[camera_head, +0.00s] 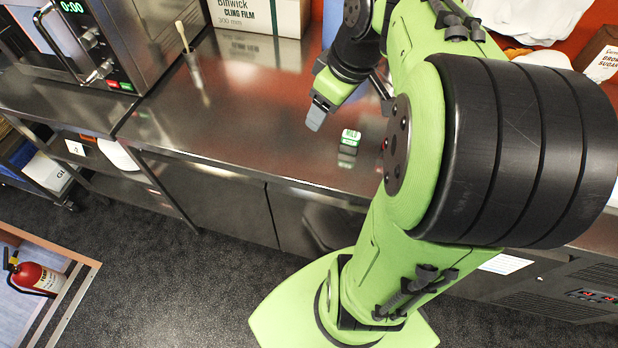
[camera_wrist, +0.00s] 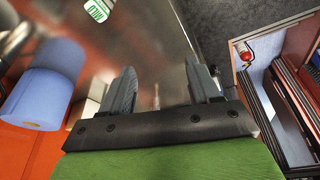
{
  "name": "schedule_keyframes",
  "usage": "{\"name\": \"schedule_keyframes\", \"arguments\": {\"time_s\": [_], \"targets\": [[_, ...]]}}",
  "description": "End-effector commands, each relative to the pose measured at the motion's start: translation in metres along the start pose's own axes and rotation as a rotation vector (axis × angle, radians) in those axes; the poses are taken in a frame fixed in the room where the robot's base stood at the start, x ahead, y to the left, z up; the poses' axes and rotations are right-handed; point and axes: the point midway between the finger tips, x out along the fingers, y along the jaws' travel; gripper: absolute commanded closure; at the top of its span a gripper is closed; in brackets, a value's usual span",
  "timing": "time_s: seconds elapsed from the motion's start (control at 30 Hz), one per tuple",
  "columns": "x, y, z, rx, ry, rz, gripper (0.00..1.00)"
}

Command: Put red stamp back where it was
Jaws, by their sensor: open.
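I cannot make out a red stamp in either view. A small block with a green-and-white top lettered "MILD" (camera_head: 350,137) stands on the steel counter (camera_head: 255,125) in the head view, right of my gripper. It also shows at the top edge of the wrist view (camera_wrist: 97,10). A tiny red spot shows beside my arm in the head view; I cannot tell what it is. My gripper (camera_head: 317,116) is above the counter, left of the block and apart from it. In the wrist view its two fingers (camera_wrist: 163,82) are spread with nothing between them.
A microwave (camera_head: 125,45) and a cling film box (camera_head: 258,15) stand at the back left, with a brush in a holder (camera_head: 193,65) nearby. A blue roll (camera_wrist: 45,85) is left in the wrist view. The counter's front left is clear. A fire extinguisher (camera_head: 38,277) is far left.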

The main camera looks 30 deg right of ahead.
Motion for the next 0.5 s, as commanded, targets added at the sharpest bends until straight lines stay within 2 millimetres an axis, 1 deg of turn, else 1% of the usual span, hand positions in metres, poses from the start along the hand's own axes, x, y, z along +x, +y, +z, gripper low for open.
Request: {"name": "schedule_keyframes", "arguments": {"time_s": [0.03, 0.07, 0.1, 0.17, 0.2, 0.3, 0.4, 0.5], "targets": [[-0.008, -0.033, -0.003, 0.026, 0.014, 0.025, 0.38], [-0.011, -0.05, -0.003, 0.054, 0.022, 0.038, 0.38], [-0.015, -0.072, 0.002, 0.094, 0.035, 0.055, 0.38], [-0.019, -0.101, 0.012, 0.15, 0.063, 0.079, 0.38], [-0.02, -0.115, 0.021, 0.19, 0.083, 0.091, 0.38], [-0.02, -0.14, 0.043, 0.273, 0.13, 0.11, 0.38], [-0.019, -0.148, 0.057, 0.328, 0.16, 0.117, 0.38], [-0.018, -0.15, 0.062, 0.351, 0.169, 0.119, 0.38]]}}
